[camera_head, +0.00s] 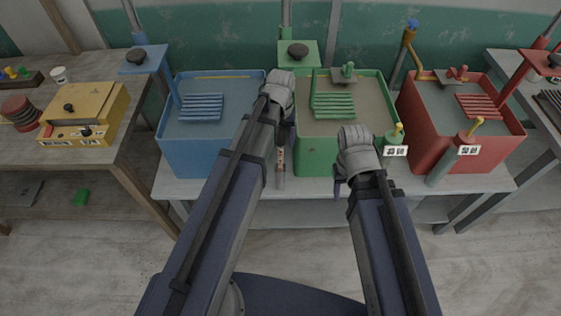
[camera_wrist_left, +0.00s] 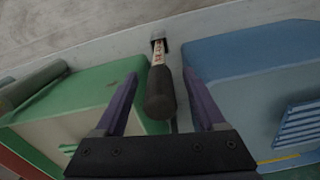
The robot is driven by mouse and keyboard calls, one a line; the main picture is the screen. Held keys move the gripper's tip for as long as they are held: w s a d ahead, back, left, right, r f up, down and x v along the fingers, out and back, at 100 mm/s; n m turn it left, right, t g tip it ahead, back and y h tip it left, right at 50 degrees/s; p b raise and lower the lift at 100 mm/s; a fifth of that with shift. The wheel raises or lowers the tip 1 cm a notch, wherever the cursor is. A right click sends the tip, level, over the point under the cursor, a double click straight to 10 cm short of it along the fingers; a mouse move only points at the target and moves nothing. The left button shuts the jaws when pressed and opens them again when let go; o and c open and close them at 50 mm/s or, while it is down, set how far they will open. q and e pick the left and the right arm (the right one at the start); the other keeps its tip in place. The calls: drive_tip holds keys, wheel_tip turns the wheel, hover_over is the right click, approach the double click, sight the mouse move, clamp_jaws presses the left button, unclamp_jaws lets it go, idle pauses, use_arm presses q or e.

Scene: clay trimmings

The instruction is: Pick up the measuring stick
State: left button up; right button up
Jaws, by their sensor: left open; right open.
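The measuring stick (camera_head: 281,162) shows in the gap between the blue tub (camera_head: 196,155) and the green tub (camera_head: 315,160), at the front of the bench. It has a pale band with dark and reddish marks. In the left wrist view the stick (camera_wrist_left: 159,92) has a thick black end towards the camera. My left gripper (camera_wrist_left: 158,78) is open, with one purple finger on each side of the stick and visible space between. In the head view my left gripper (camera_head: 288,112) is partly hidden by its own wrist. My right gripper (camera_head: 339,184) is open and empty before the green tub.
A red tub (camera_head: 420,125) stands at the right of the grey bench (camera_head: 230,188). Upright cylinders with labels stand near the green and red tubs. A wooden table (camera_head: 60,155) at the left holds a yellow box (camera_head: 105,110).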

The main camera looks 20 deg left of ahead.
use_arm(q)
drive_tip(key=shift+c, duration=0.2)
clamp_jaws()
idle(0.4)
idle(0.9)
